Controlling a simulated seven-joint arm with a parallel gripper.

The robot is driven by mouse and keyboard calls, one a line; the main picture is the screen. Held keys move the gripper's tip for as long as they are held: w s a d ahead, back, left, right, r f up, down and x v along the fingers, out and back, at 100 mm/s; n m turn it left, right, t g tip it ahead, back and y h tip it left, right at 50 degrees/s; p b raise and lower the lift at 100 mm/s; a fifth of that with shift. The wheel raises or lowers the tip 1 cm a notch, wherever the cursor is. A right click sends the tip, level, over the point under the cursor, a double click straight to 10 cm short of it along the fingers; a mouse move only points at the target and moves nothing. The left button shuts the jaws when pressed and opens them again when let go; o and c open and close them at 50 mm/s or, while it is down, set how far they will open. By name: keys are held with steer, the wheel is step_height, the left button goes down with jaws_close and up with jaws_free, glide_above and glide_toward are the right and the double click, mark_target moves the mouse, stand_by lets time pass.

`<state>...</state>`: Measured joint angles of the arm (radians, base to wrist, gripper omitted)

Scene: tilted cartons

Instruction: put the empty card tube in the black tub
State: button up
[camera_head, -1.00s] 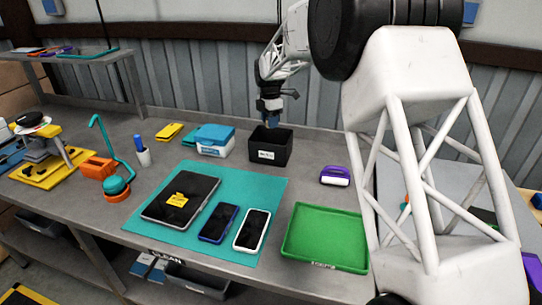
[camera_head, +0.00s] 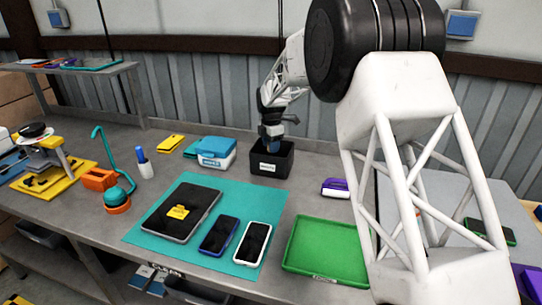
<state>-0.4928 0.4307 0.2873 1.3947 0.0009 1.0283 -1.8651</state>
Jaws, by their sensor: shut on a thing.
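The black tub (camera_head: 270,166) stands upright on the bench near the back wall, with a white label on its front. My gripper (camera_head: 271,143) points down into the tub's open top, its fingertips at about rim height or just below. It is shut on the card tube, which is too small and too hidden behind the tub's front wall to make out. No card tube shows anywhere else on the bench.
A blue and white box (camera_head: 216,151) stands close left of the tub. A teal mat (camera_head: 190,251) with a tablet and two phones lies in front. A green tray (camera_head: 328,252) and a purple and white item (camera_head: 337,188) are to the right.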

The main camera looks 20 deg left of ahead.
steer(key=shift+f, duration=2.4)
steer(key=shift+f, duration=0.4)
steer(key=o, duration=1)
steer(key=shift+c, duration=0.2)
step_height(320, 180, up, 13)
